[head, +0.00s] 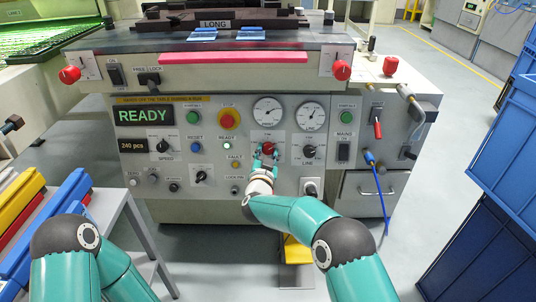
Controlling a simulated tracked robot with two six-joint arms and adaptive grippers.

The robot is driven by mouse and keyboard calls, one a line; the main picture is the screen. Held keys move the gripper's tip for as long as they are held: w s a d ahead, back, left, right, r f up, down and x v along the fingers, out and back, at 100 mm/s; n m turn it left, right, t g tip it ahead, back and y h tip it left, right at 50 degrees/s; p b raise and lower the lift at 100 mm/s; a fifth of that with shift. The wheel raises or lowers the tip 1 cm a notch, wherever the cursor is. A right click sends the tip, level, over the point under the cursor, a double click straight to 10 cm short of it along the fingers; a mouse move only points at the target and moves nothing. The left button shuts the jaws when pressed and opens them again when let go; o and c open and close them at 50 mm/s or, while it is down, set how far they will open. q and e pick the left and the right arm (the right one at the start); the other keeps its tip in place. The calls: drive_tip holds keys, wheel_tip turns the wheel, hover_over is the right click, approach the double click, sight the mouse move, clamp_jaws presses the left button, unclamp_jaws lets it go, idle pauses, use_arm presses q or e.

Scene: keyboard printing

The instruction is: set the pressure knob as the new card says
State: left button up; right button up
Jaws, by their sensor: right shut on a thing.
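The machine's grey control panel (330,185) faces me. My right gripper (264,156) is shut on a red knob (268,147) below the left of two round gauges (267,111). The fingers cover part of the knob and its label, so its setting cannot be read. A black knob (309,151) sits on a white plate to its right. My left gripper is not in view; only parts of my left arm show at lower left. A sign on top reads LONG (214,24). No card with a readable pressure setting shows.
The display reads READY (144,116); a sign below reads 240 pcs (132,146). A red emergency button (228,118) is up and left of the gripper. Red knobs stick out at the machine's upper corners (341,70). Blue crates (500,150) stand at right, a side table (110,210) at left.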

drive_tip(key=shift+m+h, duration=0.3)
drive_tip(key=shift+m, duration=0.5)
drive_tip(key=o, duration=1.1)
drive_tip(key=shift+o, duration=0.2)
drive_tip(key=s+a, duration=0.1)
drive_tip(key=s, duration=1)
drive_tip(key=shift+s+a+r, duration=0.15)
drive_tip(key=shift+s+a, duration=0.2)
drive_tip(key=shift+s, duration=0.05)
